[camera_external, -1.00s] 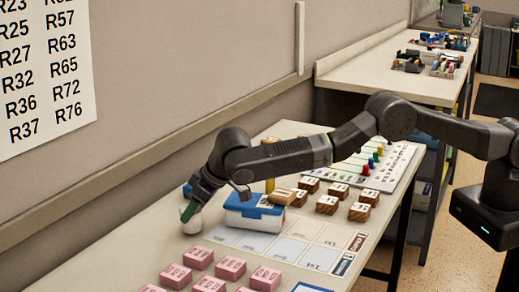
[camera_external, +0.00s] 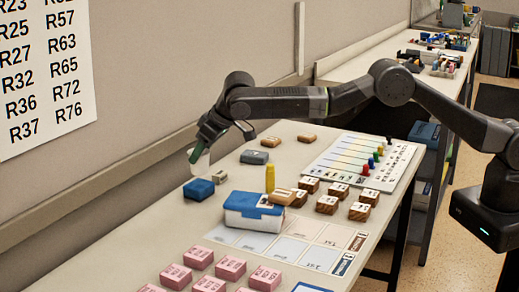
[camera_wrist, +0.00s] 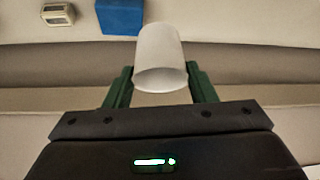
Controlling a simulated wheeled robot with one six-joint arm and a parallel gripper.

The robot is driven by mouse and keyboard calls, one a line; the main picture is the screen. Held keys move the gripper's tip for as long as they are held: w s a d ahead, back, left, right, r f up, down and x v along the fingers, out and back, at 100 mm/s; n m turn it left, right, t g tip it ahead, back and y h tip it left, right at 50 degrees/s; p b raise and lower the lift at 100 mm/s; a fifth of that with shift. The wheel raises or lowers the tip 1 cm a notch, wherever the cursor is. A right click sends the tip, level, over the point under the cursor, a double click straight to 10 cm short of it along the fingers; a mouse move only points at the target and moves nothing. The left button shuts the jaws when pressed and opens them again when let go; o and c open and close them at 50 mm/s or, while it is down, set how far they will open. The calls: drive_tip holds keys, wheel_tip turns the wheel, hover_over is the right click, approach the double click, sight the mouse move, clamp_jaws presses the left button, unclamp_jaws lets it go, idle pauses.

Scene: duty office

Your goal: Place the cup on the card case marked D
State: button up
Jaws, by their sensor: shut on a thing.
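My gripper (camera_external: 200,145) is shut on a white cup (camera_wrist: 160,58), which sits between the green fingers in the wrist view. In the external view the cup (camera_external: 194,156) is a small pale shape at the fingertips, held above the table near the wall. A dark blue case (camera_external: 198,189) lies on the table below it, and its blue top also shows in the wrist view (camera_wrist: 120,15). A grey-green case (camera_external: 254,157) lies farther back. I cannot read a letter D on either.
A white box with a blue lid (camera_external: 253,210) stands mid-table beside a yellow peg (camera_external: 270,178). A small beige block (camera_external: 220,177) is near the blue case. Pink blocks (camera_external: 230,267) lie in front, and wooden blocks (camera_external: 327,204) lie to the right. The wall is close behind.

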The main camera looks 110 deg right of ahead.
drive_tip(key=s+d+r+m, duration=0.1)
drive_tip(key=s+d, duration=1.1)
drive_tip(key=d, duration=0.4)
drive_tip(key=m+g+h+p, duration=0.1)
drive_tip(key=p, duration=0.1)
hover_over(265, 155)
wheel_tip(265, 155, down, 5)
drive_tip(key=shift+a+f+p, duration=0.15)
drive_tip(key=shift+f+p, duration=0.4)
drive_tip(key=shift+f, duration=1.4)
drive_tip(key=shift+f, duration=0.2)
drive_tip(key=o, duration=0.9)
drive_tip(key=shift+o, duration=0.2)
drive_tip(key=shift+w+r, duration=0.1)
drive_tip(key=shift+r, duration=0.1)
